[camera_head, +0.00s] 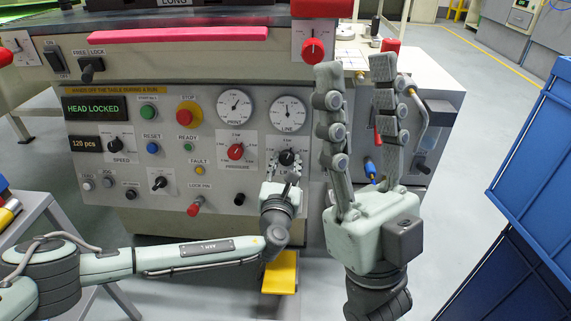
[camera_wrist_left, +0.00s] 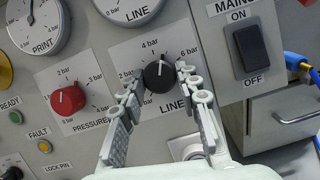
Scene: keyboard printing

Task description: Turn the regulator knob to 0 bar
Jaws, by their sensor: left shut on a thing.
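The black regulator knob (camera_head: 287,157), on the plate marked LINE, is on the machine's front panel; it also shows in the left wrist view (camera_wrist_left: 158,78). Its white mark points roughly up, towards the 4 bar label. My left gripper (camera_head: 285,166) is shut on this knob, with one finger on each side (camera_wrist_left: 160,84). The 0 bar label of its scale is not clearly visible. The round LINE gauge (camera_head: 288,114) sits just above the knob. My right gripper (camera_head: 358,85) is open and empty, raised with fingers pointing up, right of the knob.
A red PRESSURE knob (camera_head: 235,151) sits left of the black one, under the PRINT gauge (camera_head: 234,107). A red stop button (camera_head: 187,113) and several small switches are further left. A MAINS switch (camera_wrist_left: 251,48) is to the right. Blue crates (camera_head: 530,170) stand at the right.

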